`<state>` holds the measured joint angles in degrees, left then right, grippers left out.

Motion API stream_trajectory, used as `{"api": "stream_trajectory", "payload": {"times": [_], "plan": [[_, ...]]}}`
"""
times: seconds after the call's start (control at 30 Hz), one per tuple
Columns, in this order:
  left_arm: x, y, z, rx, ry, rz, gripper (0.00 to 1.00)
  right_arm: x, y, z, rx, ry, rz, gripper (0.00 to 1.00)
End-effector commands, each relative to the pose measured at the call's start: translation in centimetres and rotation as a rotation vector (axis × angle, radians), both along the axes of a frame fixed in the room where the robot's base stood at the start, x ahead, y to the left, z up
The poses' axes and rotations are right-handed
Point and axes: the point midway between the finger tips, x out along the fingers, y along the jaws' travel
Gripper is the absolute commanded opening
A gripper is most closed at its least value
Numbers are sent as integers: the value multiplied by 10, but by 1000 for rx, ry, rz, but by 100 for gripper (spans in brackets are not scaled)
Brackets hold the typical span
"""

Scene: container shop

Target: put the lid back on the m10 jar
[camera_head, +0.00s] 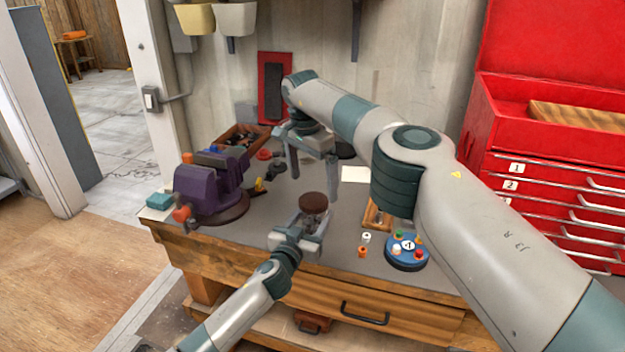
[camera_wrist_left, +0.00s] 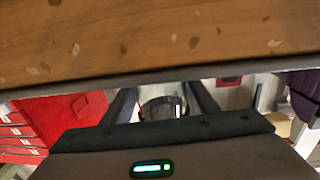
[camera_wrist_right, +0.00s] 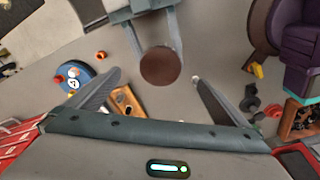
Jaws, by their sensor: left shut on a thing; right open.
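My left gripper (camera_head: 310,222) is shut on a jar above the front of the workbench. The jar's glassy side (camera_wrist_left: 162,110) shows between its fingers in the left wrist view. A round dark brown top, seemingly the lid (camera_head: 313,203), covers the jar; it also shows as a full disc (camera_wrist_right: 160,66) in the right wrist view. I cannot tell whether it is seated or tightened, and no m10 marking is readable. My right gripper (camera_head: 314,183) is open and empty, just above and behind the brown top, its fingers pointing down and apart from it.
A purple vise (camera_head: 210,187) stands at the left of the workbench. A blue round tray (camera_head: 405,256) with coloured pieces lies to the right, near a small wooden block (camera_head: 376,215). A parts box (camera_head: 240,142) is at the back. A red tool chest (camera_head: 540,165) stands right.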

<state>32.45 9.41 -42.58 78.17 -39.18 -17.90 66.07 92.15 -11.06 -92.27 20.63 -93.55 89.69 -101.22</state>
Motion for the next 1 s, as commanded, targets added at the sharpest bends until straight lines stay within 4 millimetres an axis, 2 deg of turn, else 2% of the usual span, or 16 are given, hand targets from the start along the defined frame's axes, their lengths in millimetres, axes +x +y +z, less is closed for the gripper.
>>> {"api": "stream_trajectory", "payload": {"times": [0.17,0.6,0.97,1.0], "plan": [[0,1,0,0,1,1,0,-1,1,13,1,-1,0,100],[0,0,-1,0,1,1,0,-5,6,67,0,-1,0,100],[0,0,0,0,0,1,0,-6,7,73,1,-1,0,100],[0,0,0,0,0,1,56,-6,7,73,1,-1,0,100]]}}
